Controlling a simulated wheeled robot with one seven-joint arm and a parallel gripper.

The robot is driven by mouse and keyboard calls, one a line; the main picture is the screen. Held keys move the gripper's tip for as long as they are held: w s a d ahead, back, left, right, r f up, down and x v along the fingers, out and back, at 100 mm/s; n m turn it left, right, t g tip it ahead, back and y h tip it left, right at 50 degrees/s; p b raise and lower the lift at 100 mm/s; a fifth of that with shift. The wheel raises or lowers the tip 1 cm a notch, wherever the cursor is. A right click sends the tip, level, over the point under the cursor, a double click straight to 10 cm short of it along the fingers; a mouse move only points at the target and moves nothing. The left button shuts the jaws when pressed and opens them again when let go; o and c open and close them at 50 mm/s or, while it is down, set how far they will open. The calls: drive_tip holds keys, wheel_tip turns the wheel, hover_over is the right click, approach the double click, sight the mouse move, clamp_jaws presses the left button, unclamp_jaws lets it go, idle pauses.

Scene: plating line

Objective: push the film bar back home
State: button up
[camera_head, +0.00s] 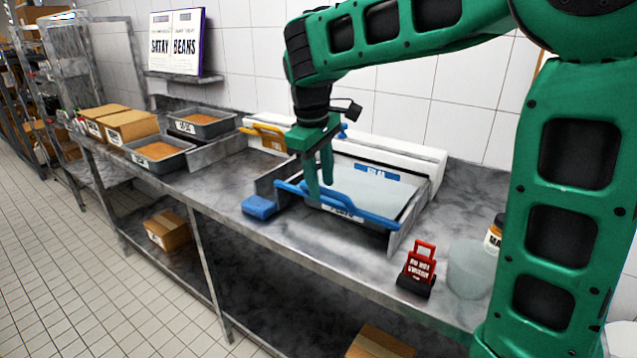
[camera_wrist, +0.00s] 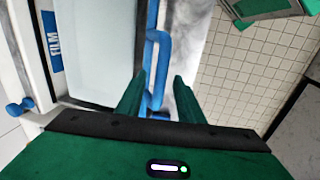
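The film bar (camera_head: 365,212) is a blue bar with a raised handle, lying across the front of a grey tray-like film station (camera_head: 404,225). In the wrist view the blue bar (camera_wrist: 152,20) runs down the picture, and its looped handle passes between my fingertips. My gripper (camera_head: 320,190) is green, points down and is over the left half of the bar. In the wrist view my gripper (camera_wrist: 159,76) has its fingers apart, with a gap beside the blue handle. Whether a finger touches the bar cannot be told. A blue FILM label (camera_head: 376,172) marks the white housing behind.
A blue sponge (camera_head: 259,206) lies left of the station. Food trays (camera_head: 160,150) and cardboard boxes (camera_head: 128,125) are farther left. The counter's front strip is mostly clear.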

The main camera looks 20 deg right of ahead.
drive_tip(key=shift+f, duration=0.2)
clamp_jaws()
drive_tip(key=w+d, duration=0.7)
drive_tip(key=d, duration=0.3)
drive_tip(key=w+d, duration=0.8)
drive_tip(key=d, duration=0.3)
drive_tip(key=shift+w+d, duration=0.25)
drive_tip(key=shift+r, duration=0.1)
unclamp_jaws()
drive_tip(key=shift+w+d, duration=0.1)
drive_tip(key=shift+d, duration=0.05)
